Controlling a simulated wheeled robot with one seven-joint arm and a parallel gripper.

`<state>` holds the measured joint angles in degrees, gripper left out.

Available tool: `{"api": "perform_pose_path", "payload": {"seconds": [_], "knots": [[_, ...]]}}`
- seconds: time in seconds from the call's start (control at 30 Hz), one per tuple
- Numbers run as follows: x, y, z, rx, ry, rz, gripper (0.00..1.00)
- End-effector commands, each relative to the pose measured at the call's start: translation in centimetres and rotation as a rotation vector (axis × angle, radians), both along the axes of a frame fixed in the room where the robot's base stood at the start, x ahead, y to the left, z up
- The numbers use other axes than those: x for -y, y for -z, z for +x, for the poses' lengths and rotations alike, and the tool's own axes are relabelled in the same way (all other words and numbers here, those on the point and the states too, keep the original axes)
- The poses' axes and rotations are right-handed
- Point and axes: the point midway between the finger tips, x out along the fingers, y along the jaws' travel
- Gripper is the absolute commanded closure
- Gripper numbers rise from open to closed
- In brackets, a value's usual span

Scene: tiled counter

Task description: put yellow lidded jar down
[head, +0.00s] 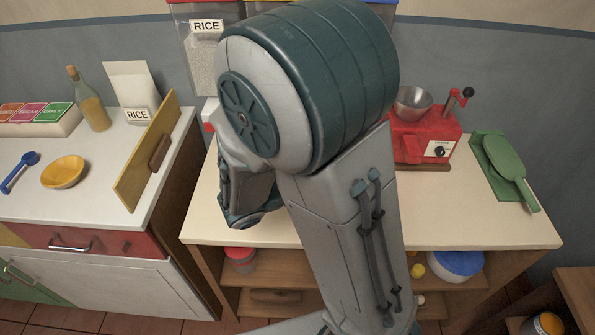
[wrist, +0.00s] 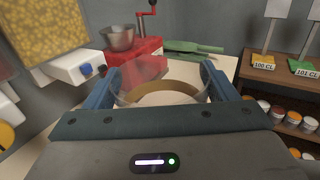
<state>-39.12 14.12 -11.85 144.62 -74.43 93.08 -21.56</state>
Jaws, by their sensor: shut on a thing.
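My gripper (wrist: 160,88) is shut on a clear, round-walled jar (wrist: 165,74) in the wrist view, with a blue finger on each side of it. A brownish-tan band shows inside the clear wall, around a pale middle. I cannot make out a yellow lid on it. The jar appears over or near the pale counter (head: 460,215), but I cannot tell whether it touches the top. In the head view my arm hides the jar and most of the gripper.
A red machine (head: 425,140) with a metal bowl (head: 412,103) stands at the counter's back. A green board and scoop (head: 508,165) lie at its right. A wooden board (head: 150,155) stands on the left counter. The front right top is clear. Shelves of jars (wrist: 290,118) stand right.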

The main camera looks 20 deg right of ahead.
Motion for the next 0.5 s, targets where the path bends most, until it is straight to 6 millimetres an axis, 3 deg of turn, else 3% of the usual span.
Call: {"api": "perform_pose_path", "payload": {"seconds": [0.13, 0.5], "knots": [[-0.4, -0.1, 0.4, -0.003, 0.000, -0.005, 0.91], [-4.6, 4.3, 5.2, 0.001, -0.001, -0.004, 0.91]]}}
